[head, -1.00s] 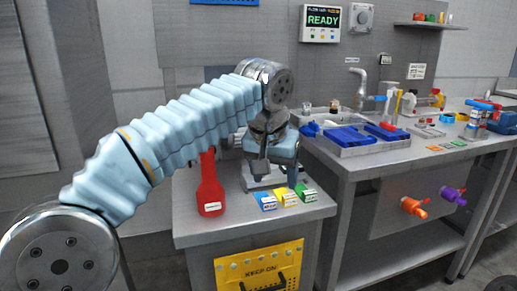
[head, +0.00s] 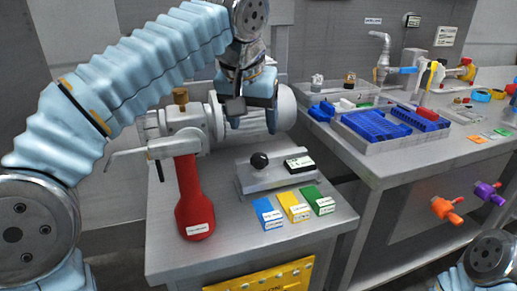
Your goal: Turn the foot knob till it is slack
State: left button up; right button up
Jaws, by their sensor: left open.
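A black round knob (head: 259,161), which looks like the foot knob, sits on a grey foot plate (head: 245,181) on the metal cabinet top. A small dark block with a white label (head: 299,164) is beside it. My left gripper (head: 253,115) is open and empty, its fingers pointing down. In the picture it is above the knob, apart from it, and in front of the grey machine's cylinder (head: 285,107). The cylinder is partly hidden by the gripper. My right gripper is out of view; only part of my right arm shows at bottom right.
The machine has a brass knob (head: 180,96) and a lever (head: 128,157). A red paddle-shaped piece (head: 194,205) stands below it. A sink counter (head: 385,178) is at right.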

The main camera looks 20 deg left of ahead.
aim_at(260, 156)
pick_arm(q)
jog(key=x, duration=1)
jog(key=shift+w+f, duration=0.1)
jog(key=shift+f, duration=0.25)
jog(key=shift+c, duration=0.5)
